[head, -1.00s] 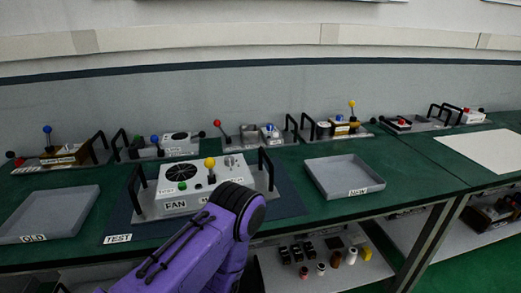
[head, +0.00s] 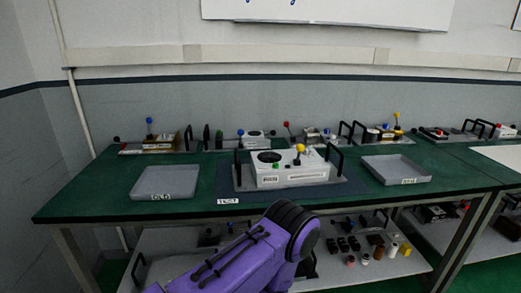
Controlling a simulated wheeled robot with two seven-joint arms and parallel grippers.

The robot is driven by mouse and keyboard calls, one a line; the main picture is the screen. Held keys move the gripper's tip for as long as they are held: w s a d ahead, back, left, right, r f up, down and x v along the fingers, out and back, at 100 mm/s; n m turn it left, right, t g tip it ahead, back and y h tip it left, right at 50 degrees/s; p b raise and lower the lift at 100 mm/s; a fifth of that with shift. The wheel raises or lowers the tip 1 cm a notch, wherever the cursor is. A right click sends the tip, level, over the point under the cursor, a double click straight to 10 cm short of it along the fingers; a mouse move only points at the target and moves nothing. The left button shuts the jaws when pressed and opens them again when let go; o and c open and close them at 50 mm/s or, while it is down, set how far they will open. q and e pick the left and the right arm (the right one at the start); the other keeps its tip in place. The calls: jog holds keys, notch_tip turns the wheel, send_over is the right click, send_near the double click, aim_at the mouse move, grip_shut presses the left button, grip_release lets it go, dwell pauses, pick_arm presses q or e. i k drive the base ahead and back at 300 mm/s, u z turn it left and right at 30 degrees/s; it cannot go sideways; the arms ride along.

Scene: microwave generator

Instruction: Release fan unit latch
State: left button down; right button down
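The fan unit (head: 290,178) is a white box with a round dark fan grille, a green button and a yellow-knobbed lever (head: 299,150). It stands between black handles on the dark test mat (head: 228,190) in the middle of the green table. A purple arm of mine comes in from the bottom, in front of the table edge and below the fan unit. Its gripper is not visible. I cannot make out a separate latch at this size.
A grey OLD tray (head: 142,190) lies left of the mat and a grey NEW tray (head: 421,179) right of it. Several units with coloured-knob levers line the table's back. A lower shelf (head: 350,281) holds small parts. Green table surface (head: 90,200) is clear at the left.

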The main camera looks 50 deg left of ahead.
aim_at(301, 148)
jog(key=z, duration=0.05)
jog(key=k, duration=0.1)
jog(key=u, duration=1.2)
